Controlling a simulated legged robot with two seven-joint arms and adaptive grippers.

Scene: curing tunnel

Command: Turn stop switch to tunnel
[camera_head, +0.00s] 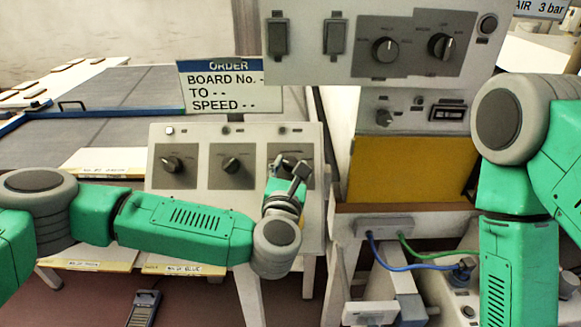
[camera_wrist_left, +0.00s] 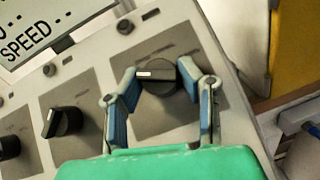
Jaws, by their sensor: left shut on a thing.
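A sloping grey panel (camera_head: 205,142) carries three black rotary switches. The left switch (camera_head: 172,164) and middle switch (camera_head: 232,166) are free. My left gripper (camera_head: 294,172) is at the right switch and partly hides it in the head view. In the left wrist view that right switch (camera_wrist_left: 157,75) sits between the two fingers of my left gripper (camera_wrist_left: 161,88), which is shut on it. Its white mark points left. The small labels around it are too blurred to read, so I cannot tell its named positions. My right gripper is out of view.
An order sign (camera_head: 230,88) stands behind the panel, reading board number, to and speed with dashes. An upper box (camera_head: 345,45) with more knobs hangs above. Blue and green cables (camera_head: 400,265) run at the lower right. My right arm fills the right edge.

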